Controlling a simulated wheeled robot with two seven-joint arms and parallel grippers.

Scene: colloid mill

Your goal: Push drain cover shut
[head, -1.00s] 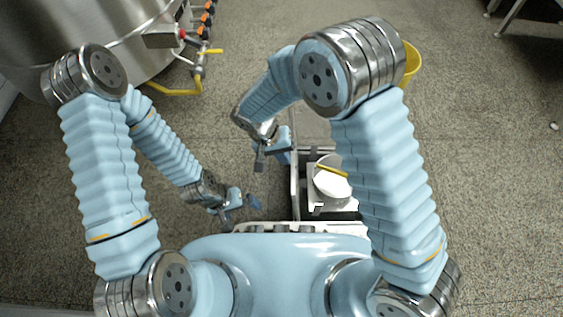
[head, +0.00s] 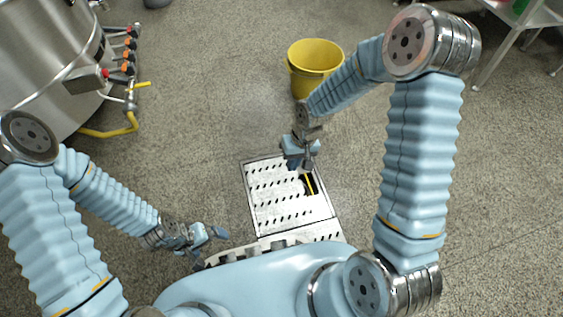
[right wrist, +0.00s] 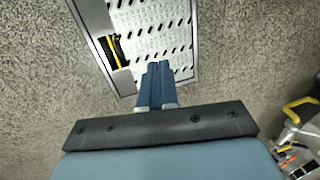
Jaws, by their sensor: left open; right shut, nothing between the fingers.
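The drain cover (head: 272,196) is a pale metal plate with rows of dark slots. It lies flat over the floor drain in the head view and appears level with its frame; a small gap cannot be ruled out. A dark recess with a yellow bar (head: 309,184) sits near its right edge. The cover also shows in the right wrist view (right wrist: 150,35). My right gripper (head: 308,168) is shut and empty, over the cover's far right part; contact cannot be told. My left gripper (head: 222,233) is open and empty, left of the drain's near end.
A yellow bucket (head: 314,68) stands on the floor beyond the drain. A large steel vessel (head: 40,60) with a yellow-handled valve (head: 132,122) stands at the far left. A white table (head: 530,18) is at the far right. Speckled floor around the drain is clear.

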